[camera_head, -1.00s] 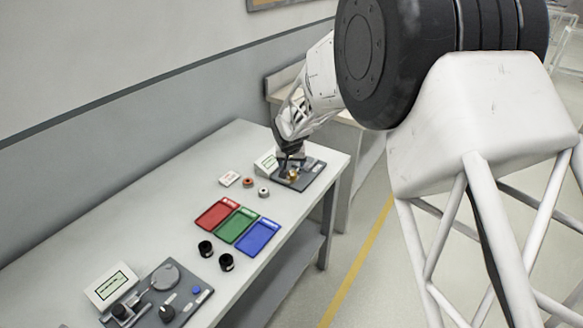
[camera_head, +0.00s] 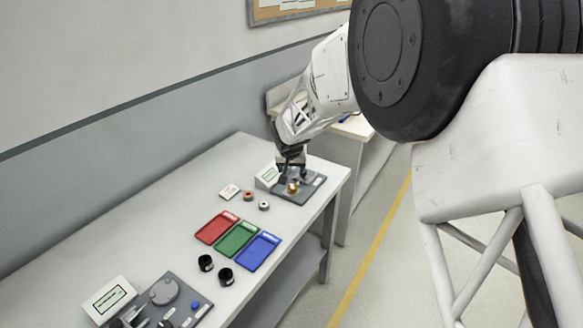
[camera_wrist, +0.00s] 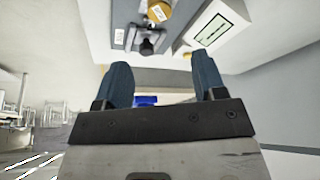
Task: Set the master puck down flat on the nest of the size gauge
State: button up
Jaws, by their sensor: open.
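The size gauge (camera_head: 313,187) is a dark grey plate with a small display (camera_head: 266,175), at the far end of the bench. A brass-coloured round piece (camera_head: 293,188), apparently the master puck, is on the gauge. It also shows at the top edge of the wrist view (camera_wrist: 160,9), partly cut off; I cannot tell whether it lies fully flat on the nest. My gripper (camera_head: 292,176) is just above it in the head view. In the wrist view its blue fingers (camera_wrist: 162,75) are spread and empty, with the brass piece beyond their tips.
Red (camera_head: 216,228), green (camera_head: 237,240) and blue (camera_head: 258,252) trays are nearer, with two black cylinders (camera_head: 206,263). A second instrument (camera_head: 165,292) stands at front left.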

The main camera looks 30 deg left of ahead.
dwell(0.5)
jog(key=s+d+r+m+h, duration=0.15)
jog(key=d+r, duration=0.45)
jog(key=d, duration=0.7)
jog(key=s+d+r+m, duration=0.15)
jog(key=d+r, duration=0.45)
jog(key=d, duration=0.7)
jog(key=s+d+r, duration=0.2)
jog(key=d+r, duration=0.4)
jog(key=d, duration=0.7)
jog(key=s+d+r+m, duration=0.2)
jog(key=s+d+r, duration=0.1)
jog(key=s+d, duration=1.25)
jog(key=s+d+f+m+g, duration=0.1)
jog(key=s+d+f, duration=0.2)
jog(key=s+d, duration=0.8)
jog(key=s+h, duration=0.1)
jog(key=s, duration=0.2)
jog(key=shift+s, duration=0.4)
